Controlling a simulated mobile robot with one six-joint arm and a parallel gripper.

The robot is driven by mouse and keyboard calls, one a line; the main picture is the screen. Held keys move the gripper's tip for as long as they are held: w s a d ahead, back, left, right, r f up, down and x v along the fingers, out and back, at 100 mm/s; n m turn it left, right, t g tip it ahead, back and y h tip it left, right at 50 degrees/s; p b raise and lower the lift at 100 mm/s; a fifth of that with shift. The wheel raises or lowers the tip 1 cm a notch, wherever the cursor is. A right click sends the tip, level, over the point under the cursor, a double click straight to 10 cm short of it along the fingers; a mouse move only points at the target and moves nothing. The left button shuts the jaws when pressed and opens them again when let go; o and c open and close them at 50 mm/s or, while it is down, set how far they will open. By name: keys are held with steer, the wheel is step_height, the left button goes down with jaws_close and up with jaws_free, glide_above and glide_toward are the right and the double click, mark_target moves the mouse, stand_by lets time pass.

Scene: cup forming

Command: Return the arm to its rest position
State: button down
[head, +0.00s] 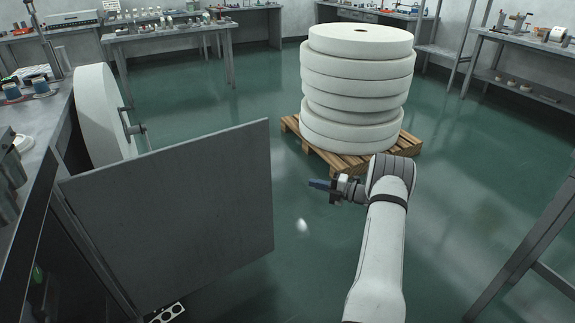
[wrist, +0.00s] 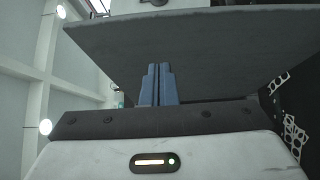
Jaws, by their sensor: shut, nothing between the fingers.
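My gripper (head: 318,184) is shut and empty in the head view. It points left, held in the air over the green floor, with a gap between it and the grey cabinet door (head: 180,210). My white arm reaches up from the bottom of the picture. In the wrist view the two blue fingers of my gripper (wrist: 158,84) are together.
The cabinet door stands open at the left, below a workbench (head: 45,115). A stack of white rolls (head: 357,85) stands on a wooden pallet (head: 345,163) behind my gripper. A metal table frame (head: 525,255) is at the right. Green floor around my arm is clear.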

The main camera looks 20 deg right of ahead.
steer(key=s+a+r+n+g+h+p, duration=0.2)
steer(key=s+a+r+n+g+p, duration=0.4)
steer(key=a+r+n, duration=0.55)
steer(key=s+a+r+n+g+h+p, duration=0.15)
steer(key=s+a+r+n+g, duration=0.25)
steer(key=s+a+r+n, duration=0.55)
steer(key=s+a+r+n+h+p, duration=0.1)
steer(key=s+r+n+h+p, duration=0.1)
steer(key=s+n, duration=0.5)
steer(key=s+a+r+n+h+p, duration=0.1)
steer(key=s+r+n+h+p, duration=0.1)
steer(key=s+r+n+h, duration=0.2)
steer(key=s+a+r+n+h+p, duration=0.1)
steer(key=s+r+n+h, duration=0.3)
steer(key=s+r+n, duration=0.4)
steer(key=s+n+p, duration=0.1)
steer(key=s+n, duration=0.3)
steer(key=s, duration=0.1)
steer(key=shift+t, duration=0.3)
